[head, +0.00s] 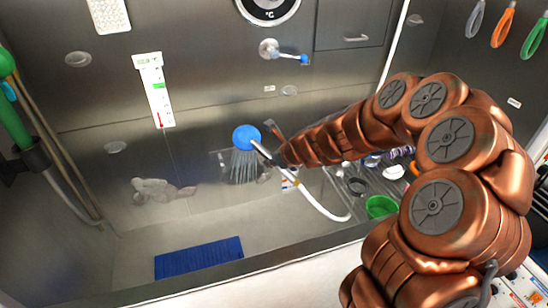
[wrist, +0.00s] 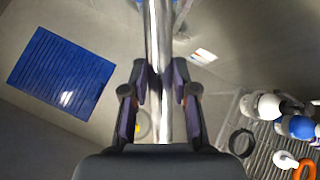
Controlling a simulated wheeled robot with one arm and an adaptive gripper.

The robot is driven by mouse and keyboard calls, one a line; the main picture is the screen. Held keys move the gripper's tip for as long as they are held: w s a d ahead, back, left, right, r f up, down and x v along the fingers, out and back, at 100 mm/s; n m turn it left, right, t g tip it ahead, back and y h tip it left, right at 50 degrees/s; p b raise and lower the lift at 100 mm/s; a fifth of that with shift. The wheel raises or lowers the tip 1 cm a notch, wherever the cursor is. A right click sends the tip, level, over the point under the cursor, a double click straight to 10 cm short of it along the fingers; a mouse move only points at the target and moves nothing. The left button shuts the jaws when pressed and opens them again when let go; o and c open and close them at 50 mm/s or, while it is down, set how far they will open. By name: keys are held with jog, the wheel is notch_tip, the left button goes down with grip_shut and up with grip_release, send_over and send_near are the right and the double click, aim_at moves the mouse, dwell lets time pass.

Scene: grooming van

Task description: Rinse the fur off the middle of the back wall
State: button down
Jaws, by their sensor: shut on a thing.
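My gripper (wrist: 160,98) is shut on the metal handle of the shower head (wrist: 158,40). The shower's blue head (head: 246,137) is in front of the back wall (head: 200,145) in the head view. Water (head: 243,168) sprays down from it in a fan. Some greyish fur (head: 264,176) shows at the edge of the spray, low on the middle of the wall; the spray hides part of that area. A larger grey fur patch (head: 160,191) is low on the wall to the left. The gripper's fingers are mostly hidden by my arm in the head view.
A white hose (head: 322,208) curves right from the handle. A blue mat (head: 198,259) lies on the tub floor. A rack with bottles (wrist: 268,106) and a green bowl (head: 380,207) is at the right. A tap (head: 284,51) sticks out above. A green-topped pole stands left.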

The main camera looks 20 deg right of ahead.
jog(key=shift+d, duration=0.15)
dwell(0.3)
jog(key=shift+d, duration=0.5)
jog(key=shift+a, duration=0.1)
jog(key=shift+a+p, duration=0.45)
jog(key=shift+a, duration=0.05)
jog(key=shift+d, duration=0.2)
jog(key=shift+d, duration=0.4)
